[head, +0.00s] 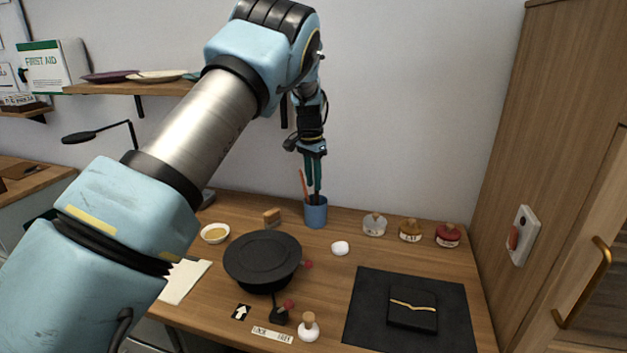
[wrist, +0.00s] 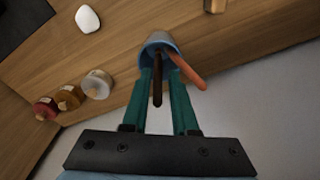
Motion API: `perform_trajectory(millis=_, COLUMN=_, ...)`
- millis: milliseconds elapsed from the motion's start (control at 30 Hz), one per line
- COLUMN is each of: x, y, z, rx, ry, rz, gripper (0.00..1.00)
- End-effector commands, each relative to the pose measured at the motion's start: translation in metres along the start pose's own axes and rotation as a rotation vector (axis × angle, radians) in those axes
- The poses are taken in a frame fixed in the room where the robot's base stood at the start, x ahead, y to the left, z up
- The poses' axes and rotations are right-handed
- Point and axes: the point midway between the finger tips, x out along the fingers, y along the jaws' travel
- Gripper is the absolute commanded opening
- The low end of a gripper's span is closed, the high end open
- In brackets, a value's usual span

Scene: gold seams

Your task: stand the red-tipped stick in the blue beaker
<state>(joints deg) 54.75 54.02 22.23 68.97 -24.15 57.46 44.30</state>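The blue beaker (head: 316,213) stands upright at the back of the desk; its rim shows in the wrist view (wrist: 157,40). A reddish-orange stick (head: 304,184) leans out of it, outside my fingers, and shows in the wrist view (wrist: 187,70). A dark brown stick (wrist: 157,88) also stands in the beaker, between my fingers with gaps on both sides. I cannot tell which is the red-tipped stick; their lower ends are hidden. My gripper (head: 314,184) points down over the beaker, open, with its teal fingertips (wrist: 162,72) at about the rim.
A white lump (head: 340,248) and several small jars (head: 410,231) stand right of the beaker. A wooden block (head: 272,216), a bowl (head: 215,233) and a round black object (head: 262,258) lie to the left. A black mat (head: 365,310) lies at front right.

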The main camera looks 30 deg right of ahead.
Motion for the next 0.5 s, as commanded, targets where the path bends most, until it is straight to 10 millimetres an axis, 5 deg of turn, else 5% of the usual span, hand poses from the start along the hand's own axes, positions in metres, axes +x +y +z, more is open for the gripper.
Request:
perform_trajectory(millis=200, x=-0.0001, y=0.0, z=0.0, rx=0.0, ry=0.0, rz=0.0, gripper=0.49)
perform_trajectory(millis=500, x=-0.0037, y=-0.0001, z=-0.0004, rx=0.0, ry=0.001, rz=0.0, gripper=0.49)
